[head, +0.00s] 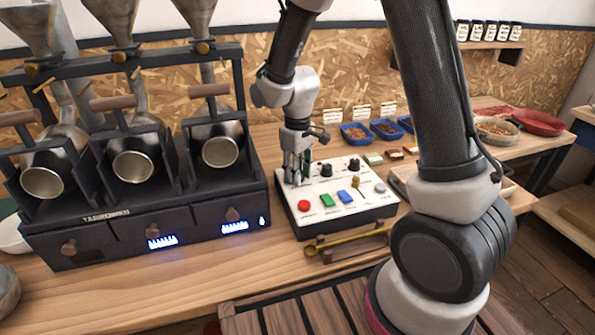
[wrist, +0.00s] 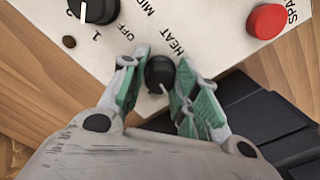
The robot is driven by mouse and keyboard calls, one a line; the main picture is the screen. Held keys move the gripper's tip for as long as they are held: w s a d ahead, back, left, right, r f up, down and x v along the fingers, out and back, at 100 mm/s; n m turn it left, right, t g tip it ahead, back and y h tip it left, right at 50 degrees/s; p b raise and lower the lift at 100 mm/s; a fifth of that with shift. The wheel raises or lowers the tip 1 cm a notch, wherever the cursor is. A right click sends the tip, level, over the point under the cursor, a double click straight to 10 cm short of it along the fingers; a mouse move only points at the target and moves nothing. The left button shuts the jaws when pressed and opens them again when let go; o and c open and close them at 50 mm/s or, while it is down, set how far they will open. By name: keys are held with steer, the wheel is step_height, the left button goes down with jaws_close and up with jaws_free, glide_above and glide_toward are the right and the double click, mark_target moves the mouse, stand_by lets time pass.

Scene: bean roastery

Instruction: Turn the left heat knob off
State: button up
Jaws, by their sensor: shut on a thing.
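The white control panel (head: 315,213) stands on the bench right of the roaster. My gripper (head: 297,172) points down over its back left part. In the wrist view my gripper (wrist: 157,85) is shut on a small black knob (wrist: 160,71) beside the word HEAT, with a green-padded finger against each side. The knob's white pointer line points down and slightly right in that view. In the head view the fingers hide this knob. Another black knob (head: 326,170) stands just right of the gripper; a knob with a white pointer (wrist: 95,8) shows at the wrist view's top left.
A red button (head: 303,206), green and blue switches and another black knob (head: 354,165) are on the panel. The black roaster (head: 100,215) with three drums stands close on the left, blue flame displays (head: 163,241) lit. Blue trays (head: 355,133) stand behind the panel.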

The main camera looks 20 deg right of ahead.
steer(key=shift+n, duration=1)
steer(key=o, duration=1)
steer(key=shift+o, duration=0.2)
steer(key=shift+r, duration=0.1)
step_height(320, 180, up, 12)
